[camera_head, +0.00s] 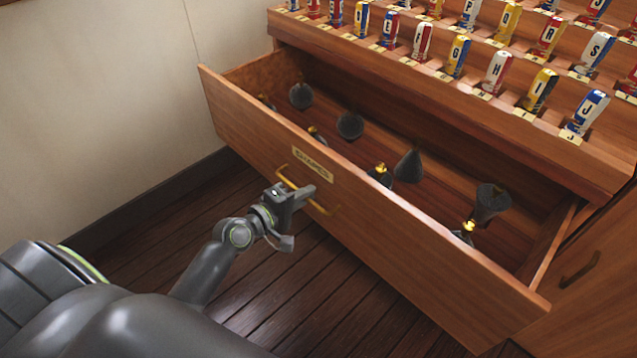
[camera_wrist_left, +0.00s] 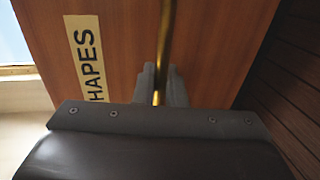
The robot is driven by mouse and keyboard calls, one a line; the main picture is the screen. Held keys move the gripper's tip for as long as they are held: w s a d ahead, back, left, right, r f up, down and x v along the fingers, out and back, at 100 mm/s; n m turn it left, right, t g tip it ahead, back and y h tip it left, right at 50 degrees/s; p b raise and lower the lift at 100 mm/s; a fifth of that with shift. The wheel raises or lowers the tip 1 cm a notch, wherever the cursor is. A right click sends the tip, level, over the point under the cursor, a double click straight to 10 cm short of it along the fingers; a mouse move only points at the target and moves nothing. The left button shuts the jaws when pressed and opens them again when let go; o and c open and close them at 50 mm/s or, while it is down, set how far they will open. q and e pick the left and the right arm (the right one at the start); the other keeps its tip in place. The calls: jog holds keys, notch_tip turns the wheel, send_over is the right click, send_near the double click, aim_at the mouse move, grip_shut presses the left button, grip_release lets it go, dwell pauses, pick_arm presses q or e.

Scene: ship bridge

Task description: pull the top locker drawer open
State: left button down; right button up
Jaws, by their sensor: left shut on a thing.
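The top locker drawer (camera_head: 400,240) is wooden and stands well out from the locker, with its inside in view. A label reading SHAPES (camera_head: 312,164) is on its front. My left gripper (camera_head: 290,196) is at the brass handle (camera_head: 318,207) below the label, shut on it. In the left wrist view the handle (camera_wrist_left: 166,45) runs down between the gripper's fingers (camera_wrist_left: 158,88), beside the label (camera_wrist_left: 86,58). The fingers hide part of the handle. My right gripper is not in view.
Several dark shapes, such as a cone (camera_head: 408,166), lie in the drawer. Racks of rolled, lettered flags (camera_head: 497,72) rise above it. A lower front with a dark handle (camera_head: 580,270) is at the right. The plank floor (camera_head: 170,235) beside the drawer is clear; a pale wall (camera_head: 100,80) stands left.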

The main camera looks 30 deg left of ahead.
pick_arm(q)
jog(key=shift+s+a+f, duration=0.1)
jog(key=shift+s+a, duration=0.2)
jog(key=shift+s, duration=0.55)
jog(key=shift+s+a+r, duration=0.1)
jog(key=shift+s+a, duration=0.2)
jog(key=shift+s, duration=0.55)
jog(key=shift+s+a+f, duration=0.1)
jog(key=shift+s+a, duration=0.2)
jog(key=shift+s, duration=0.55)
jog(key=c, duration=1.6)
grip_release()
jog(key=shift+c, duration=0.2)
